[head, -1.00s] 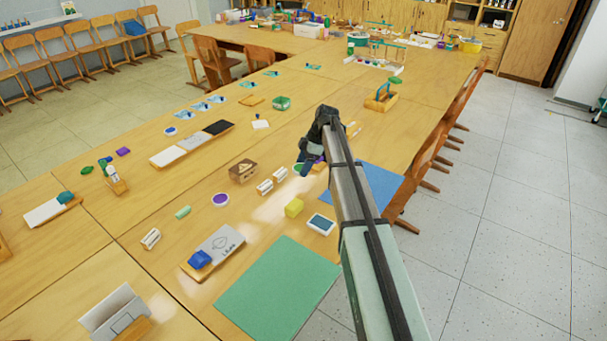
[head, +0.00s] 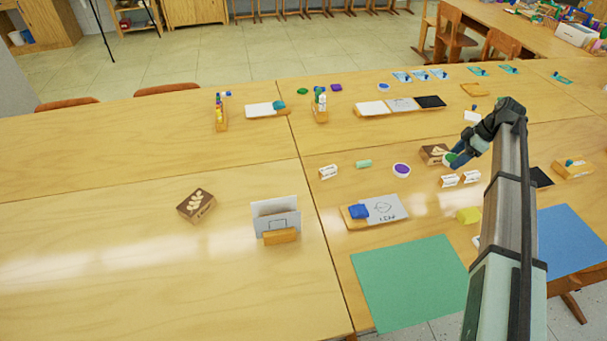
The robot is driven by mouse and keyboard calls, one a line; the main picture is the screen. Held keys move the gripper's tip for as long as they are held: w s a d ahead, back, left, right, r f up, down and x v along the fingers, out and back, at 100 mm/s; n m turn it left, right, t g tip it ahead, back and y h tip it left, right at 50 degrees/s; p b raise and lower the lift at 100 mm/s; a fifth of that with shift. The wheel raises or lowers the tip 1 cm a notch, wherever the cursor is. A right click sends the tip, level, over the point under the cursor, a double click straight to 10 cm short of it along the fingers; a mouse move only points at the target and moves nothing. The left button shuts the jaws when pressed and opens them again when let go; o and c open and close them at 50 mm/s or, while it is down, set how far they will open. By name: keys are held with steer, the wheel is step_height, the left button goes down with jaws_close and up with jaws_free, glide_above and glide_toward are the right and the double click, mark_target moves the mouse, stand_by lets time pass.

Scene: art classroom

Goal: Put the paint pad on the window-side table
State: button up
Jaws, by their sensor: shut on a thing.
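My gripper (head: 457,153) is at the right of the head view, held over the long wooden tables. It is shut on a small round thing with a green face and pale rim, which looks like the paint pad (head: 450,158); the fingers and wrist partly cover it. A similar round pad with a purple face (head: 401,170) lies on the table to the left of the gripper. The near-left wooden table (head: 110,250) is in view with wide bare areas. No window shows, so I cannot tell which table is the window-side one.
A wooden block with a leaf print (head: 196,205) and a card in a wooden holder (head: 281,237) stand on the near-left table. A green mat (head: 412,282), a blue mat (head: 568,240) and a board with a blue block (head: 373,211) lie to the right. Chairs (head: 165,90) stand behind.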

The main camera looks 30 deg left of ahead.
steer(key=s+a+n+g, duration=0.1)
steer(key=s+a, duration=0.2)
steer(key=a, duration=0.5)
steer(key=s+a+n, duration=0.1)
steer(key=s+a, duration=0.2)
steer(key=a, duration=0.5)
steer(key=n+g+h, duration=0.1)
steer(key=n, duration=0.4)
glide_above(276, 197)
steer(key=shift+s+r, duration=0.1)
steer(key=shift+f, duration=5)
steer(key=shift+f, duration=0.15)
steer(key=o, duration=1.1)
